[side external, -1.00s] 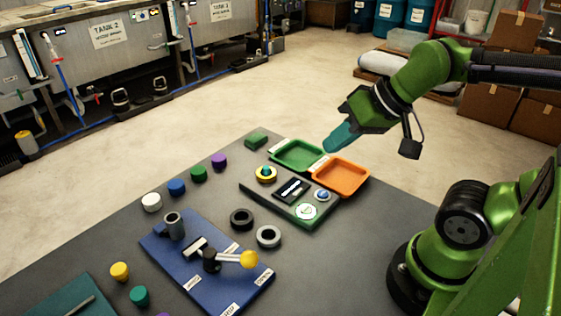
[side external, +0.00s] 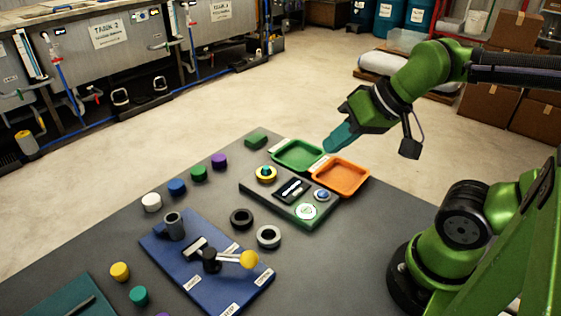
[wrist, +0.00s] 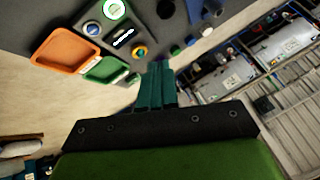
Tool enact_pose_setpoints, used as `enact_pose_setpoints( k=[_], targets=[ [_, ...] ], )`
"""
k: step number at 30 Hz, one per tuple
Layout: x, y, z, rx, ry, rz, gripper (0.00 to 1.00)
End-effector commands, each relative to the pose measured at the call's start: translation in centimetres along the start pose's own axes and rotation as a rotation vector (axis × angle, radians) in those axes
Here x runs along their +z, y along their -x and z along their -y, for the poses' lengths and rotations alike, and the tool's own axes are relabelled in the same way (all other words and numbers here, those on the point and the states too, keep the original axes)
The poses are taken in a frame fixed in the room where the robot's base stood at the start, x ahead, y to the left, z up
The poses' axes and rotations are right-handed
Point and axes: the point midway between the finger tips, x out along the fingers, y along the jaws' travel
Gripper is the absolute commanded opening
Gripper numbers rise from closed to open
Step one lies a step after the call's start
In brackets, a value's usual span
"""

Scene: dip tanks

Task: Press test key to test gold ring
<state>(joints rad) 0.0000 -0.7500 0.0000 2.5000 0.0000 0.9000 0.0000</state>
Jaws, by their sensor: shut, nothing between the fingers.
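A gold-yellow ring (side external: 266,179) lies around a teal knob on the green-edged test panel (side external: 254,192); it also shows in the wrist view (wrist: 145,51). A blue round button (side external: 322,195), which may be the test key, sits near the panel's right edge, and it shows in the wrist view (wrist: 92,28). Between them is a black plate with a white strip (side external: 291,190). A white round dial (side external: 306,211) is at the front corner. My gripper (side external: 329,148) is shut and empty, raised above and beyond the panel, touching nothing; its teal fingers (wrist: 157,86) are together.
A green tray (side external: 276,156) and an orange tray (side external: 366,181) stand behind the panel. A black ring (side external: 241,227) and a grey ring (side external: 268,246) lie in front. A blue board (side external: 226,287) carries a yellow-knobbed lever (side external: 249,260). Several coloured cylinders line the table's left.

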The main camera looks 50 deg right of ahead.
Motion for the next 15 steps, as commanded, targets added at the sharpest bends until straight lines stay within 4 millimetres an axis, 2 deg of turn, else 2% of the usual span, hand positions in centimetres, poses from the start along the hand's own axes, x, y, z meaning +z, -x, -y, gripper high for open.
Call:
enact_pose_setpoints(
  k=[8, 11, 15],
  targets=[
    [-0.1, 0.0, -0.2, 0.004, -0.006, -0.002, 0.0],
    [-0.3, -0.7, -1.3, 0.037, -0.045, 0.015, 0.0],
    [-1.1, -2.5, -3.9, 0.107, -0.172, 0.079, 0.0]
  ],
)
